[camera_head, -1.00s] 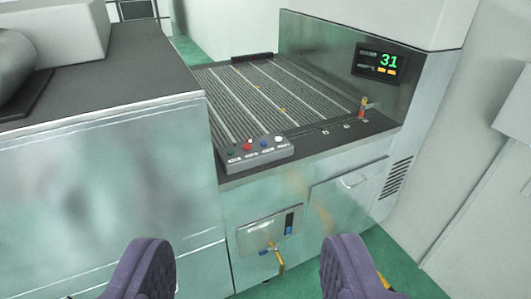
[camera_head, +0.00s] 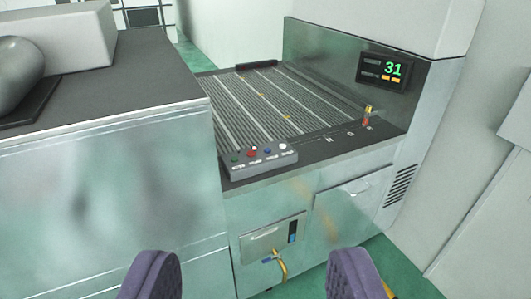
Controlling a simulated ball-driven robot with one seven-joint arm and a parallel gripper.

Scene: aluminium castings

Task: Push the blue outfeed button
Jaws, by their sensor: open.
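The blue outfeed button (camera_head: 267,151) is a small round button on a grey control box (camera_head: 259,162). The box sits on the front left edge of the machine's ribbed bed. A red button (camera_head: 252,153) and a green one (camera_head: 236,158) are to its left, and a white one (camera_head: 283,146) is to its right. My gripper (camera_head: 255,275) shows as two purple padded fingers at the bottom of the view. They are apart with nothing between them. The fingers are below the box in the picture and not touching it.
A grey-topped metal cabinet (camera_head: 105,135) stands close on the left. A display reading 31 (camera_head: 385,70) is on the machine's back panel. A small red and yellow lever (camera_head: 367,115) stands on the right ledge. Green floor (camera_head: 380,255) shows at lower right.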

